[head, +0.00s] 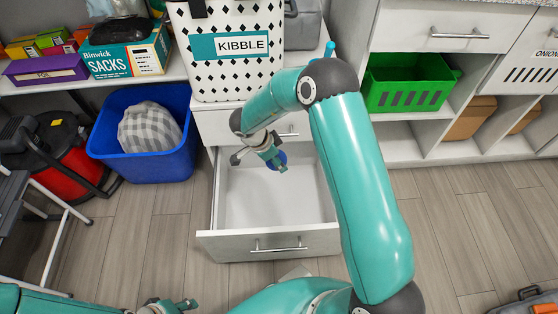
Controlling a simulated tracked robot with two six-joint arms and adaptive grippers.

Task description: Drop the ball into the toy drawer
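The white drawer (268,244) is pulled open beneath the kibble bin, and the part of its inside that I can see is bare. My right arm reaches over it from the lower right. My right gripper (279,163) is over the back part of the drawer, with its fingers around a small blue ball (282,157). The ball is partly hidden by the gripper and appears held above the drawer floor. My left gripper (184,304) is low at the bottom edge, in front of the drawer and away from it. It is partly cut off, and its opening is unclear.
A white kibble bin (230,75) stands on the unit above the drawer. A blue tub (125,165) with a grey checked item is left of it. A red-and-black vacuum (50,150) is farther left. A green crate (408,85) sits on shelves at right.

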